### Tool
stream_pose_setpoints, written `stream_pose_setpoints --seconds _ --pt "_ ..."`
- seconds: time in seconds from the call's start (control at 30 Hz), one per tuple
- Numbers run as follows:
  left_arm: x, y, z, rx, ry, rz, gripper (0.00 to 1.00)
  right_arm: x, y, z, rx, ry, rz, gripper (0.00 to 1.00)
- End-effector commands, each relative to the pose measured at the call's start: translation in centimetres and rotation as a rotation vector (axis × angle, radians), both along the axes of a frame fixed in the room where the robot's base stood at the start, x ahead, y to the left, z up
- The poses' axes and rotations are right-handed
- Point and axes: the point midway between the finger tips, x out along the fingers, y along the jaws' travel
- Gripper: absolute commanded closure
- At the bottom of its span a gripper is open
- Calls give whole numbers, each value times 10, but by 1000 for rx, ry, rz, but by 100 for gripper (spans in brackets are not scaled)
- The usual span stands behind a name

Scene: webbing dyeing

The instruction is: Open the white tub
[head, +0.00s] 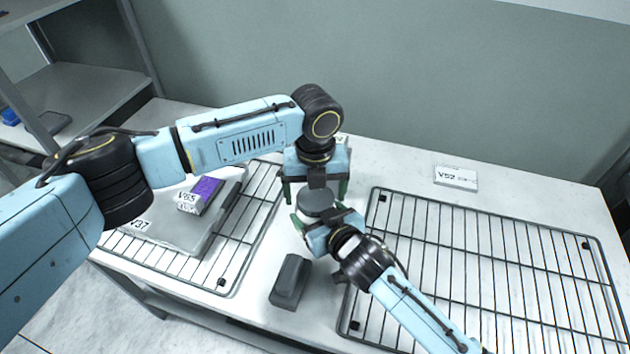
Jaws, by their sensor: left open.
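A round dark grey top (316,202), which looks like a lid, shows between my two grippers at the middle of the table. No white tub body can be made out; what lies under the round top is hidden by my grippers. My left gripper (315,194) points down just behind and above it, with its green-tipped fingers spread wide, open and empty. My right gripper (318,214) reaches in from the front right, its fingers close around or beside the round thing. Whether it grips it cannot be told.
A wire rack (500,265) covers the right of the table. Another rack (235,255) at left bears a grey folder-like slab (185,232) and a purple box (205,192). A V52 card (456,177) stands at the back.

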Motion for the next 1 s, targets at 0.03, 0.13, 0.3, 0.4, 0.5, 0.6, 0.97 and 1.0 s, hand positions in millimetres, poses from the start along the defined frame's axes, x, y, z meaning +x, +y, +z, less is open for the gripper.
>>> stream_pose_setpoints --seconds 0.03,0.13,0.3,0.4,0.5,0.6,0.97,1.0 --pt "0 0 -1 0 0 0 13 0 -1 0 -2 0 -1 89" --pt "0 0 -1 0 0 0 13 0 -1 0 -1 -1 -1 89" --pt "0 0 -1 0 0 0 21 0 -1 0 -2 0 -1 89" --pt "0 0 -1 0 0 0 34 0 -1 0 -2 0 -1 89" --pt "0 0 -1 0 0 0 47 0 -1 0 -1 1 -1 89" --pt "0 0 -1 1 0 1 58 0 -1 0 -1 1 -1 89" --pt "-1 0 -1 0 4 398 58 1 -1 0 0 1 -2 89" --pt "-1 0 -1 0 2 478 58 1 -1 0 0 1 -2 89"
